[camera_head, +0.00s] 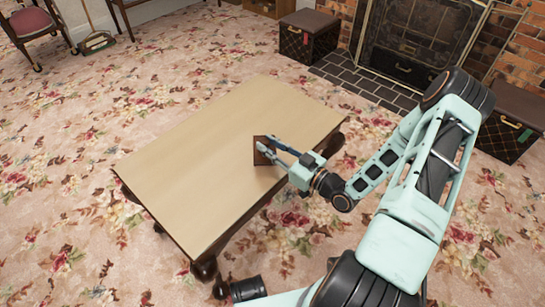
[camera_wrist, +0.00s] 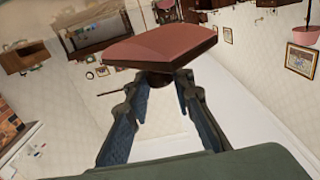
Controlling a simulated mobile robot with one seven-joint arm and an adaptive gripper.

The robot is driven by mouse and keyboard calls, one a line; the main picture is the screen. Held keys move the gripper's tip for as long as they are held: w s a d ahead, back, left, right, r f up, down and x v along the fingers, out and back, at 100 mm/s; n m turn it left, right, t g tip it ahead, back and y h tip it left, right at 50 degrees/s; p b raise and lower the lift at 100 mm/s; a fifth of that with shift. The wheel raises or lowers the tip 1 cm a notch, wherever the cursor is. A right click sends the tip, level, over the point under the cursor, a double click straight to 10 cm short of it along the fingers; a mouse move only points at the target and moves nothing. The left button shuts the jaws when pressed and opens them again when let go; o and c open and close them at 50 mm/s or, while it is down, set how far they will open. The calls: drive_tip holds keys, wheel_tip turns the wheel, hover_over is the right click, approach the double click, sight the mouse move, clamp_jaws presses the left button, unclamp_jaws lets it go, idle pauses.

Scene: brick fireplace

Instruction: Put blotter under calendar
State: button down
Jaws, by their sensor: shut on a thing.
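The held thing is a reddish-brown block with a dark knob, and I take it for the blotter (camera_wrist: 160,47). My gripper (camera_wrist: 160,80) is shut on the knob, with the block's broad side beyond the fingertips. In the head view the blotter (camera_head: 259,152) is a small dark brown square at the right part of the tabletop, by my gripper (camera_head: 268,146). Whether it touches the table is unclear. I cannot make out a calendar in either view.
The low wooden table (camera_head: 190,150) has a bare, pale top. Floral carpet surrounds it. A brick fireplace with a dark screen (camera_head: 415,40) stands at the back right, flanked by dark boxes (camera_head: 308,38). A chair (camera_head: 35,25) stands at the far left. Framed pictures (camera_wrist: 301,60) hang on the wall.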

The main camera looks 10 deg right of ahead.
drive_tip(key=shift+d+f, duration=0.35)
drive_tip(key=shift+f, duration=0.1)
drive_tip(key=shift+w+d+f+b, duration=0.15)
drive_tip(key=shift+f+b, duration=0.55)
drive_tip(key=shift+f, duration=0.95)
drive_tip(key=shift+f, duration=0.2)
drive_tip(key=c, duration=1.7)
unclamp_jaws()
